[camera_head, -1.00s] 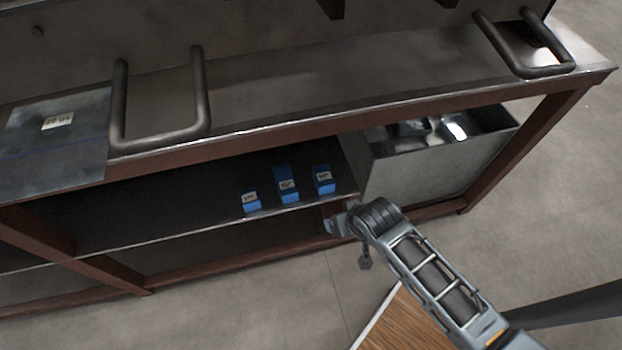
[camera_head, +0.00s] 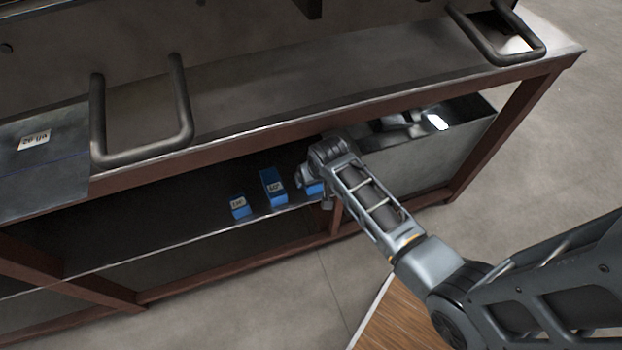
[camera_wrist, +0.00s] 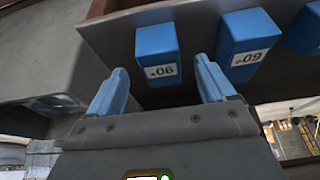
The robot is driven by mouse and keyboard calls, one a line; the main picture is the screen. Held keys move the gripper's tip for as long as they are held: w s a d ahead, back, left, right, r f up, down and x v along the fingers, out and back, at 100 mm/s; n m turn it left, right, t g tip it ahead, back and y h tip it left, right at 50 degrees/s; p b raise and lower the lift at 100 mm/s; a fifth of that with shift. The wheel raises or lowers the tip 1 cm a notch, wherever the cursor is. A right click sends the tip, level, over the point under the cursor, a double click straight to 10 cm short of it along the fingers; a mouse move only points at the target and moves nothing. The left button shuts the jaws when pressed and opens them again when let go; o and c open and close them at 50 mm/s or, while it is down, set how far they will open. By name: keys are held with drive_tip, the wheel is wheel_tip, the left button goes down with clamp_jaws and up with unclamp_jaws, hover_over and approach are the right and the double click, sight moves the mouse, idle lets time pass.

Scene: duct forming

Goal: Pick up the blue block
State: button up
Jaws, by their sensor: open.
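Three blue blocks with white labels stand in a row on the lower shelf: a small left one (camera_head: 240,208), a taller middle one (camera_head: 272,184) and a right one (camera_head: 315,189), partly hidden behind my gripper (camera_head: 303,180). In the wrist view, my gripper (camera_wrist: 160,86) is open and empty, its two blue-grey fingers apart. A labelled blue block (camera_wrist: 156,42) is ahead, in line with the gap between the fingers, not clearly between them. A second blue block (camera_wrist: 246,30) is to its right, and a third (camera_wrist: 305,30) is cut off at the edge.
The brown-framed bench top (camera_head: 270,95) overhangs the shelf (camera_head: 130,230). A grey metal bin (camera_head: 420,165) stands right of the blocks. Bent metal handles (camera_head: 183,105) rise above the bench top. The shelf left of the blocks is clear.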

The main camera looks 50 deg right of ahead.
drive_tip(key=shift+w+d, duration=0.2)
drive_tip(key=shift+w, duration=0.05)
drive_tip(key=b+x, duration=0.1)
drive_tip(key=x, duration=0.4)
drive_tip(key=shift+w+d, duration=0.15)
drive_tip(key=shift+w, duration=0.05)
drive_tip(key=c, duration=1.3)
drive_tip(key=shift+r, duration=0.1)
